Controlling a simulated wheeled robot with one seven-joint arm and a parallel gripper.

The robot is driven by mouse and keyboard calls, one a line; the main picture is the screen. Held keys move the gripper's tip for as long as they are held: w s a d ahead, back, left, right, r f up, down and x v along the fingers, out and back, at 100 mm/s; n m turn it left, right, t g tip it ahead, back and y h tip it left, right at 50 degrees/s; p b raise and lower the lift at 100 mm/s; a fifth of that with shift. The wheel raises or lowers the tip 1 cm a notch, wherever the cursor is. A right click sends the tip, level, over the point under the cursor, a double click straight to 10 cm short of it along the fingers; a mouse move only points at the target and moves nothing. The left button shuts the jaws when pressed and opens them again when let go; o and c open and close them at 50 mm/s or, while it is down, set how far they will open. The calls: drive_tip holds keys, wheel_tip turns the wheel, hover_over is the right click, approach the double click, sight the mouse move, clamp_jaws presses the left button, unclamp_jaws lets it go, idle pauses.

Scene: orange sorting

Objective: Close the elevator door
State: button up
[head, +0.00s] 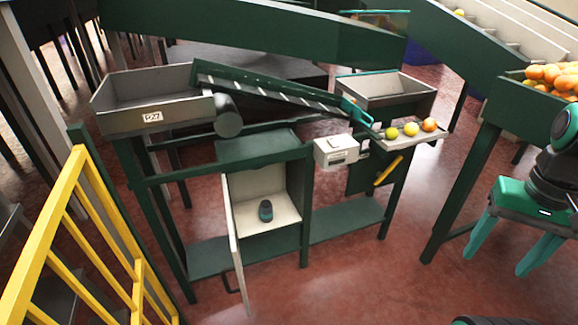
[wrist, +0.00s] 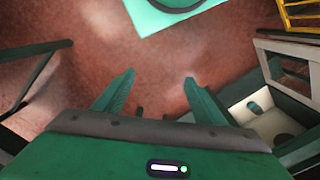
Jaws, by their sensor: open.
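The elevator door (head: 238,245) is a thin pale panel hinged at the left side of the box opening. It stands open, swung out toward the viewer and seen nearly edge-on, with a dark handle (head: 230,285) on its left face. The pale elevator box (head: 280,215) is open at the front, and a small dark green object (head: 265,210) sits inside. My gripper (head: 497,267) is at the far right, well apart from the door, fingers pointing down, open and empty. In the wrist view my gripper (wrist: 159,76) has only floor between its fingers; the box's pale interior (wrist: 240,120) shows at right.
A yellow railing (head: 75,200) stands at the left, near the door. A green table leg (head: 455,200) and an orange-filled bin (head: 553,78) are close to my arm. A ledge (head: 395,142) holds three fruits. The red floor (head: 350,275) between gripper and door is clear.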

drive_tip(key=shift+w+f, duration=0.25)
drive_tip(key=shift+w, duration=0.25)
